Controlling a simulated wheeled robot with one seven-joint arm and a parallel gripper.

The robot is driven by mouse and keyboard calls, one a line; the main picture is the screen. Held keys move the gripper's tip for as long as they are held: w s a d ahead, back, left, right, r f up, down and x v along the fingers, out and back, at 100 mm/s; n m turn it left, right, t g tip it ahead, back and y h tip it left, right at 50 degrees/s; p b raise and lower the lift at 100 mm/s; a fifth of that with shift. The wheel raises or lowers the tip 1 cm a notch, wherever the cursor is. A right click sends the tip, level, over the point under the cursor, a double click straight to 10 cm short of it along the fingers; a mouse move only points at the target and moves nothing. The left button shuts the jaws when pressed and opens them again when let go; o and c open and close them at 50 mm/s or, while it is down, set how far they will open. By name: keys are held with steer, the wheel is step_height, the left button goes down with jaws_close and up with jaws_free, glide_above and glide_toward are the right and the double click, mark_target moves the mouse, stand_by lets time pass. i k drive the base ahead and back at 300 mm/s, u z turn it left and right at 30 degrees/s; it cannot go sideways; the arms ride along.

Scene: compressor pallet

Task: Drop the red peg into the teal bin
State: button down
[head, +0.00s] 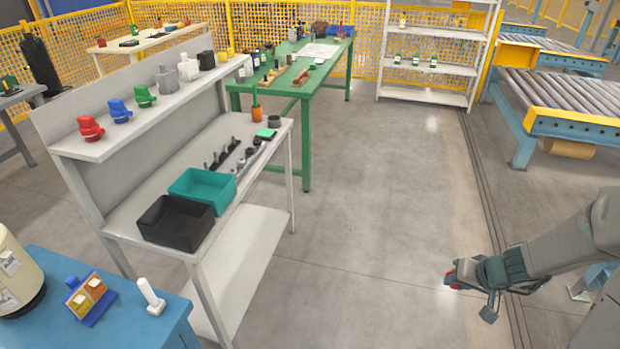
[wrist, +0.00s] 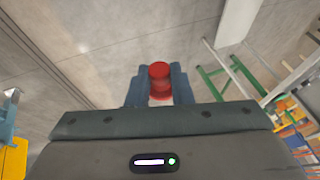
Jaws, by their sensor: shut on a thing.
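My gripper (head: 452,281) is at the lower right of the head view, out over the bare floor and well away from the benches. It is shut on the red peg (wrist: 160,79), which shows between the two fingers in the wrist view. The teal bin (head: 201,187) stands on the lower top of the grey bench at the left, just behind a black bin. Its visible inside looks empty.
The black bin (head: 175,221) touches or nearly touches the teal bin. A shelf (head: 130,113) with red, blue and green items runs above the bench's back. A blue table (head: 100,325) stands at the front left. The floor between my gripper and the bench is clear.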

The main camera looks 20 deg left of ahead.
mark_target(216, 212)
steer(key=u, duration=0.7)
steer(key=i, duration=0.6)
steer(key=u, duration=0.75)
